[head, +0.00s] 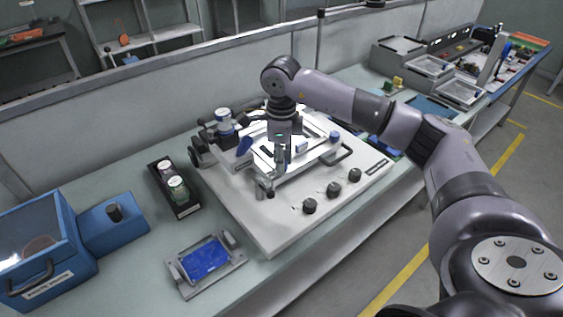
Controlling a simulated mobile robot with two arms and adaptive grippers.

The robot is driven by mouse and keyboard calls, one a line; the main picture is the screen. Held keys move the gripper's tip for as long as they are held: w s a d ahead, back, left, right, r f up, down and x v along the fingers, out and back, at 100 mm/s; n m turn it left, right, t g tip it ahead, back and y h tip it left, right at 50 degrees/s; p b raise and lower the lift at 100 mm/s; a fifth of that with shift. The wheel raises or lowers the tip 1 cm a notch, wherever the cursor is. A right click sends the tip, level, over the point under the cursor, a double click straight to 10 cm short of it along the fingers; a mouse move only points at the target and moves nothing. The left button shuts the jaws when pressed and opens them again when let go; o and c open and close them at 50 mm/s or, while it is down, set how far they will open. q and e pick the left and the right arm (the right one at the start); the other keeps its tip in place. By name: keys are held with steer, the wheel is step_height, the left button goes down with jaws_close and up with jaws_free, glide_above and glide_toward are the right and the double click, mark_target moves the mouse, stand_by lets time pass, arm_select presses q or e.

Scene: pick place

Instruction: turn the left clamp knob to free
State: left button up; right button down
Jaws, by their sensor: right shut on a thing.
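My right gripper (281,163) points down over the white printer-like machine (247,221) on the bench. It is shut at the front of the machine's bright raised frame, on what appears to be the left clamp knob. The fingers hide that knob, so I cannot tell its turned position. My left gripper is not in view.
Several black knobs (309,206) line the machine's front right. A black holder with jars (175,188), a fixture with a blue board (205,259) and a blue box (45,245) stand to the left. Bare bench lies between them.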

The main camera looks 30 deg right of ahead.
stand_by(0.3)
steer(key=c, duration=1.3)
jaws_free()
steer(key=shift+c, duration=0.2)
step_height(320, 180, up, 12)
